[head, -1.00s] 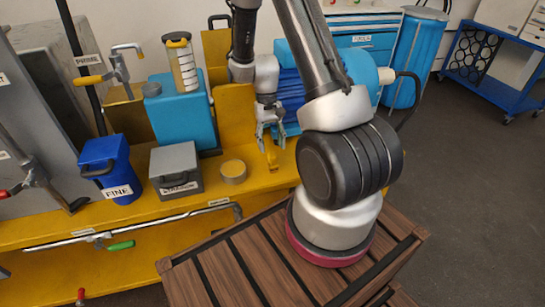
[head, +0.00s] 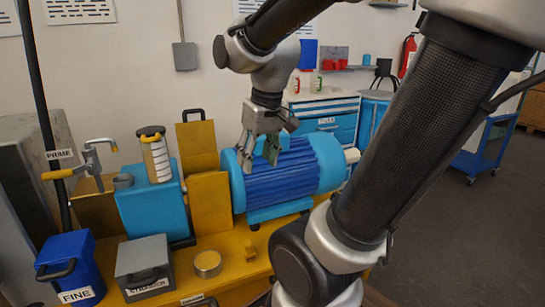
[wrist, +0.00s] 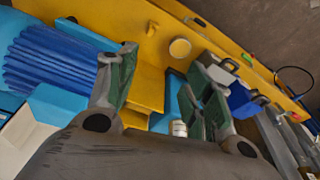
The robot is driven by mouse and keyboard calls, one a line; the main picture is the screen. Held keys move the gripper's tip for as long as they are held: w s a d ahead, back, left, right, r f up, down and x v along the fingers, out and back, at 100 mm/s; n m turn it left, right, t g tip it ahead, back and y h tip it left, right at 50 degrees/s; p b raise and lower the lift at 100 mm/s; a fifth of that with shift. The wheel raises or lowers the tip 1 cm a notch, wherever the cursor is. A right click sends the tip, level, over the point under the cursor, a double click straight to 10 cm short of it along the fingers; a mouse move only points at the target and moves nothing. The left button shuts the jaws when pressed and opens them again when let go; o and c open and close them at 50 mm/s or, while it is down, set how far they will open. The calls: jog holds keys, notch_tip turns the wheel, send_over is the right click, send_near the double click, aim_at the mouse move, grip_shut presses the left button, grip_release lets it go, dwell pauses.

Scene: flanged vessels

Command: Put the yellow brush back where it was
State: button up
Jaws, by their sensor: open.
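My gripper (head: 259,158) is open, with nothing seen between its fingers. It hangs in front of the upper left end of the blue motor in the head view. In the wrist view my gripper's two green-padded fingers (wrist: 163,88) stand wide apart. A small yellow piece (head: 250,249) is on the yellow bench below the motor, well below my gripper. It also shows near the top in the wrist view (wrist: 152,28). It is too small to tell whether it is the yellow brush. I make out no other clear brush.
The ribbed blue motor (head: 290,178) is close to my gripper. Left are a blue block (head: 150,210) with a banded jar (head: 156,158), and yellow plates (head: 209,205). A round tin (head: 207,263), grey box (head: 143,262) and blue FINE box (head: 68,268) stand on the bench.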

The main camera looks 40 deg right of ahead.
jog(key=s+r+t, duration=0.1)
jog(key=s+r, duration=0.1)
jog(key=s, duration=0.4)
jog(key=shift+a+r+n+t, duration=0.15)
jog(key=shift+a+n+t, duration=0.05)
jog(key=shift+n+t, duration=0.1)
dwell(0.7)
